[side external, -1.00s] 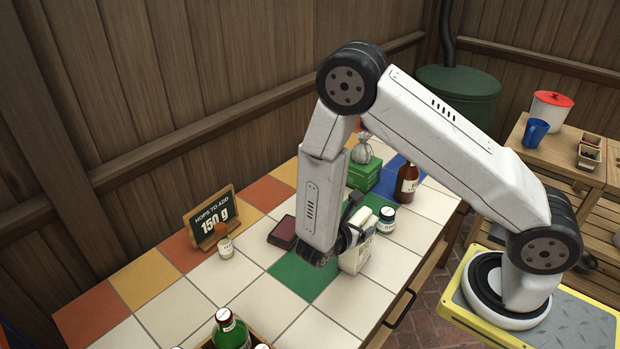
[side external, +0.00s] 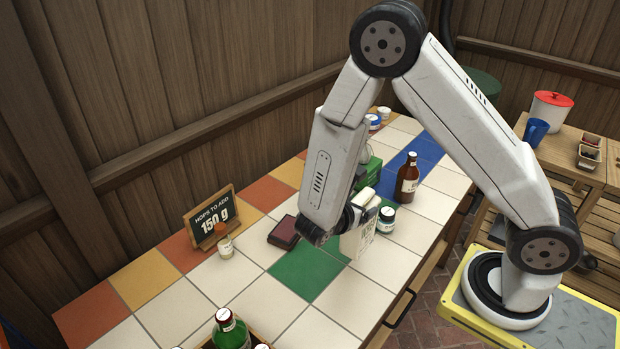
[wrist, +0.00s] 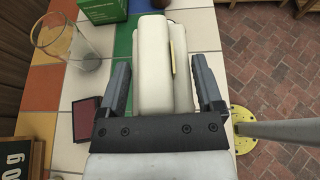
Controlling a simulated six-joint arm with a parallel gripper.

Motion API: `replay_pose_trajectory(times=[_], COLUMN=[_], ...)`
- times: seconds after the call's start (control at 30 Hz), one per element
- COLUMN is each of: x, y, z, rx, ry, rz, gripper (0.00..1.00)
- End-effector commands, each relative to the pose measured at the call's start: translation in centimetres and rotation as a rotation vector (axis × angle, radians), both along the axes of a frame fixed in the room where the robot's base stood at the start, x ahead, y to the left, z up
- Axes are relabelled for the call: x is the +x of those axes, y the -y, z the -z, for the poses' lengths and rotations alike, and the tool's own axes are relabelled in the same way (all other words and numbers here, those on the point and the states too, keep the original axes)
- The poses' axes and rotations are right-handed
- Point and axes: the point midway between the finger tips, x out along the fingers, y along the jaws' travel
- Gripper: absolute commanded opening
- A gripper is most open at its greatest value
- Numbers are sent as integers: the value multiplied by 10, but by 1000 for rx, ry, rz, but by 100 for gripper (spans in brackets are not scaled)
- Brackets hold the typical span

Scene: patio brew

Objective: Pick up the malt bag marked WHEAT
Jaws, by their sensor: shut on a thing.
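My gripper (wrist: 160,62) is shut on a cream malt bag (wrist: 153,65), with a grey finger on each side of it. In the side external view the bag (side external: 359,240) hangs upright beneath my wrist, apparently just above the tiled counter. Green print shows on its face but is too small to read for certain. A pale folded part with a thin yellow strip shows at its right side in the wrist view. My wrist hides part of the bag in the side external view.
A dark red flat box (side external: 284,232) lies left of the bag. A white-lidded jar (side external: 386,220) and a brown bottle (side external: 408,179) stand to the right. A glass jar (wrist: 62,40) and green box (wrist: 100,9) are nearby. Front tiles are partly clear.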

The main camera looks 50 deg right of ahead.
Motion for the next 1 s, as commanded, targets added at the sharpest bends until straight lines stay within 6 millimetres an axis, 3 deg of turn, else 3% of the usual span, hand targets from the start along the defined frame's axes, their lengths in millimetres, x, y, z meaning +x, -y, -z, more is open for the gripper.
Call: replay_pose_trajectory(times=[0.2, 0.4, 1.0], x=[0, 0, 0], y=[0, 0, 0], z=[-24, -36, -40], rx=[-2, -2, -2], ry=[3, 1, 0], rz=[0, 0, 0], gripper=[0, 0, 0])
